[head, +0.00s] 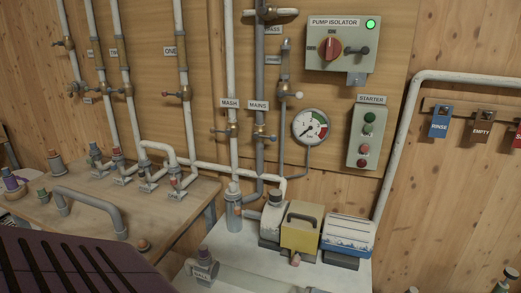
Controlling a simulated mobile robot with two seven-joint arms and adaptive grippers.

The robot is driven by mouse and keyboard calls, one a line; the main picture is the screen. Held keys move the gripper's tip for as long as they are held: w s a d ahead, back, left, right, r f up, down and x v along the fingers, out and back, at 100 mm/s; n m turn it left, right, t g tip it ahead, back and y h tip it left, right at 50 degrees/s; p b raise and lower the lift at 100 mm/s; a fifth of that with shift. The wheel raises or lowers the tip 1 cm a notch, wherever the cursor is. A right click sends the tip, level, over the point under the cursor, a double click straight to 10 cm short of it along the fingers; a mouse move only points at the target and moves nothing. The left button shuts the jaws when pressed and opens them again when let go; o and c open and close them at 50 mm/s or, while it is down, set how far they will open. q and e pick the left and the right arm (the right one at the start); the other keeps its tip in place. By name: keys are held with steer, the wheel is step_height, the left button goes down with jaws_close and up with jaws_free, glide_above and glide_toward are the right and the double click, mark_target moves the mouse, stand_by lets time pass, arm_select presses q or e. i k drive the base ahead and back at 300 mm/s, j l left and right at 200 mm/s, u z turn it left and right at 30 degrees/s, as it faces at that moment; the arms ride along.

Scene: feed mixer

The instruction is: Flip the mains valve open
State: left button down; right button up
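The mains valve (260,131) is a small brass valve on a grey vertical pipe, below a label reading MAINS (258,105). Its lever seems to stick out to the right, across the pipe, with a bluish tip; it is small, so its exact angle is hard to tell. Neither of my grippers is in the head view, so nothing is seen touching the valve.
The mash valve (233,129) sits close on the left. A pressure gauge (311,126) is close on the right, with the starter box (365,136) and pump isolator (342,43) beyond. A pump (272,222) and yellow box (301,230) stand below.

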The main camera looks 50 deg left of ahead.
mark_target(272, 138)
steer(key=k+j, duration=0.2)
steer(key=j, duration=0.15)
steer(key=k+j, duration=0.15)
steer(key=j, duration=0.25)
steer(key=k+j+z, duration=0.1)
steer(key=j, duration=0.25)
steer(key=k+j, duration=0.3)
